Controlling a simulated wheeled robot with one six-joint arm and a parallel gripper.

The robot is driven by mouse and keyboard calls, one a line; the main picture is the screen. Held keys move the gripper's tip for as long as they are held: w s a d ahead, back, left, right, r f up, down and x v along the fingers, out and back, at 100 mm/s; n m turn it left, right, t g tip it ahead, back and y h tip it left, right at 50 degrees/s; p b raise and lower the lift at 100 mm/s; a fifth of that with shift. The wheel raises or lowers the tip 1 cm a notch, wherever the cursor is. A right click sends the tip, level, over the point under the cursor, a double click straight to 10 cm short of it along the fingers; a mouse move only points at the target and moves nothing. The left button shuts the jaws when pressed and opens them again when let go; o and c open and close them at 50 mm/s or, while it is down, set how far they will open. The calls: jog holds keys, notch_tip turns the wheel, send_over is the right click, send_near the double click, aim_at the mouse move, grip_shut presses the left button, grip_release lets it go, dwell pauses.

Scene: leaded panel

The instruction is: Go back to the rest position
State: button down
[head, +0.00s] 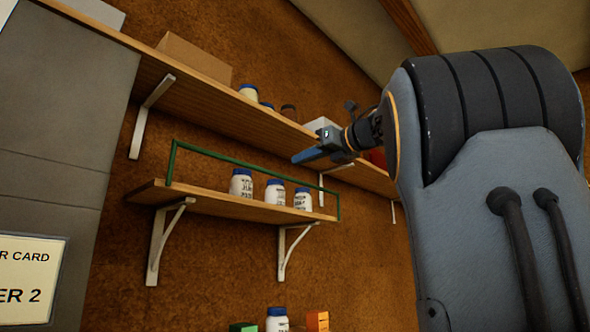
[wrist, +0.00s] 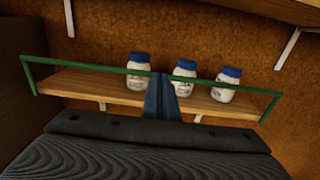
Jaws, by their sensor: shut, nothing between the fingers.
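My gripper (head: 312,155) is in front of the shelves in the head view, raised near the upper shelf's edge. Its blue fingers are together with nothing between them. In the wrist view the gripper (wrist: 162,82) points toward the lower shelf, its fingers overlapping the view between two jars. My arm fills the right of the head view.
The lower shelf (head: 220,206) holds three white jars (head: 275,192) with blue lids behind a green rail (head: 255,165). The upper shelf (head: 225,110) carries a cardboard box (head: 195,60) and small jars. A jar (head: 277,320) and coloured blocks stand below. A grey cabinet (head: 60,110) is at left.

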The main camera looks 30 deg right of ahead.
jog(key=r+b+v, duration=0.1)
jog(key=b+v, duration=0.1)
jog(key=v, duration=0.5)
jog(key=shift+s+d, duration=0.2)
